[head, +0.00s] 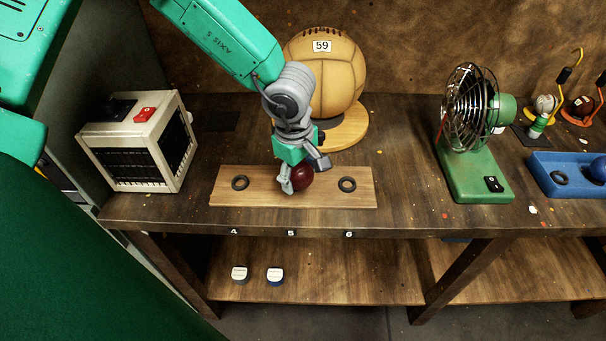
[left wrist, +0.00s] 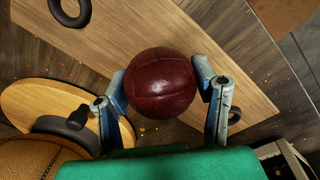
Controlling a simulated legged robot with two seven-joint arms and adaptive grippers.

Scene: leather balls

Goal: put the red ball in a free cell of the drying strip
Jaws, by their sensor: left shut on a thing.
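The dark red leather ball (head: 301,178) is between the fingers of my left gripper (head: 302,177), over the middle of the drying strip. In the left wrist view the ball (left wrist: 160,84) sits between both fingers of the gripper (left wrist: 163,88), which is shut on it. The drying strip (head: 265,198) is a light wooden board with a black ring at the left (head: 240,182) and one at the right (head: 347,184), both empty. The strip's middle is hidden behind the gripper and ball. I cannot tell whether the ball touches the strip. My right gripper is not in view.
A large tan ball marked 59 (head: 324,75) stands on a round wooden base (head: 352,130) behind the strip. A white box heater (head: 140,143) is at the left. A green fan (head: 474,150) and a blue tray (head: 556,160) are at the right. Labels 4, 5 and 6 mark the bench edge.

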